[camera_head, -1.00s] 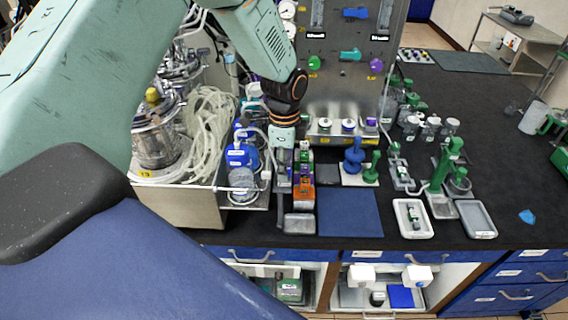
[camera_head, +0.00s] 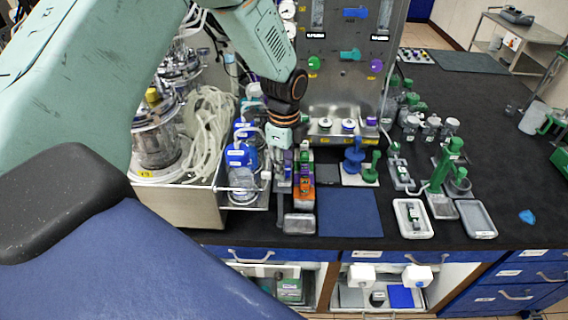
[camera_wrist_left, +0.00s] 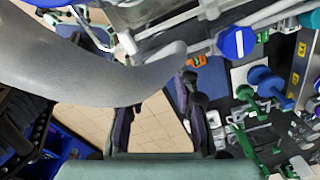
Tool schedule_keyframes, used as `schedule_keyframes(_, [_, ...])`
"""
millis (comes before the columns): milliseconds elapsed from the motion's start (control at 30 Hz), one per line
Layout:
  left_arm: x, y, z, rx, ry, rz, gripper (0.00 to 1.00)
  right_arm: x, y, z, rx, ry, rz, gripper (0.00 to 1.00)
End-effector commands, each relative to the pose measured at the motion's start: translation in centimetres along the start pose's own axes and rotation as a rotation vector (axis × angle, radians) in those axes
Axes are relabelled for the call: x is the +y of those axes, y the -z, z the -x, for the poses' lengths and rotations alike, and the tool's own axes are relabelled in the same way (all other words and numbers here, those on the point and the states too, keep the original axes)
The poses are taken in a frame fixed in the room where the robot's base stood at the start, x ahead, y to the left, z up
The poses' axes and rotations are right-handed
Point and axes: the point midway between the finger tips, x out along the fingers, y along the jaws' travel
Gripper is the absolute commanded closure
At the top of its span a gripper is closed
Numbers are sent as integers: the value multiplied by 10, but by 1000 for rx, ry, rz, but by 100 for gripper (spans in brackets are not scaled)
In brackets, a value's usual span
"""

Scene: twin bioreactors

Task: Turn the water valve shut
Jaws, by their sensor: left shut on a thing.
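My left gripper (camera_head: 279,150) points down at the right edge of the bioreactor tray, beside the blue-capped bottles. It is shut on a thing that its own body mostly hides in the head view. I cannot make out whether that is the water valve. In the left wrist view its dark fingers (camera_wrist_left: 160,125) show from close up, with a large grey curved part above them. The steel panel carries a teal handle (camera_head: 350,54), a green knob (camera_head: 314,63) and a purple knob (camera_head: 376,66). I cannot read their labels. My right gripper is not in view.
Blue-capped bottles (camera_head: 238,157) and coiled clear hoses (camera_head: 208,125) crowd the left. An orange block (camera_head: 304,190) stands close to the gripper's right. A blue mat (camera_head: 349,212) is bare. Green and blue fittings and small trays (camera_head: 413,219) stand farther right.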

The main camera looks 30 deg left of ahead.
Motion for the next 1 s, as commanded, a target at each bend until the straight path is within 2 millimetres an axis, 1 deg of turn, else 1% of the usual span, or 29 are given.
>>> schedule_keyframes(33, [-1, 0, 1, 0, 4, -2, 100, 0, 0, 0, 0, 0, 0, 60])
schedule_keyframes(67, [-1, 0, 1, 0, 4, -2, 70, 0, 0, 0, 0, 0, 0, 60])
schedule_keyframes(300, [-1, 0, 1, -1, 2, -1, 50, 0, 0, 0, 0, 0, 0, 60])
schedule_keyframes(333, [-1, 0, 0, -1, 2, -1, 48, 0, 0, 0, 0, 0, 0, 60])
schedule_keyframes(667, [0, 0, 3, 0, 1, 0, 48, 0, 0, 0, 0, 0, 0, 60])
schedule_keyframes(767, [-1, 0, 13, 0, 2, 0, 48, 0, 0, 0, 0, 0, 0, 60])
schedule_keyframes(867, [-1, 0, 30, 1, 4, 0, 48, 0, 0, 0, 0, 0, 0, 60])
schedule_keyframes(1000, [-2, 0, 61, 1, 6, 1, 48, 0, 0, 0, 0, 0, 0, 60])
